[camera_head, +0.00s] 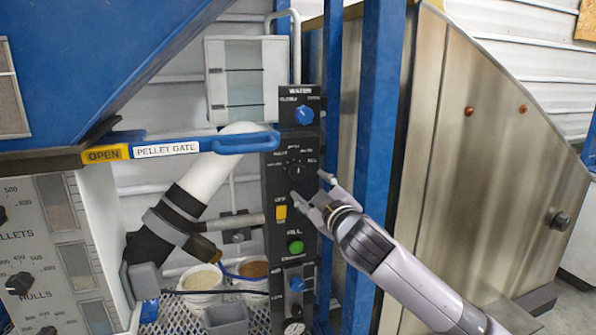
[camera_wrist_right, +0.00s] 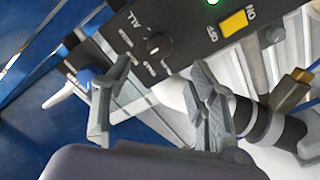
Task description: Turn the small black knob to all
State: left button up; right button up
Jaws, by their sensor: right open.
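The small black knob (camera_head: 296,171) is on the dark control panel, below the blue water knob and above the yellow switch. Small labels ring it. In the right wrist view the knob (camera_wrist_right: 158,43) shows beside the "ALL" label, with a light pointer mark whose exact setting I cannot tell. My right gripper (camera_head: 310,187) is open at the panel's right side, just below and right of the knob. In the right wrist view its fingers (camera_wrist_right: 160,78) are spread apart with nothing between them, and the knob appears beyond the gap. My left gripper is not in view.
A blue water knob (camera_head: 304,115) is above, and a yellow switch (camera_head: 281,212) and green button (camera_head: 295,247) are below. A blue pellet gate handle (camera_head: 245,143) reaches the panel from the left. A blue post (camera_head: 378,130) stands right of the panel.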

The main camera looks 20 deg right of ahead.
aim_at(299, 175)
jog(key=w+p, duration=0.2)
jog(key=w, duration=0.8)
jog(key=shift+w+a, duration=0.15)
jog(key=shift+w, duration=0.1)
jog(key=shift+c, duration=0.5)
jog(key=shift+f, duration=0.1)
jog(key=c, duration=1.1)
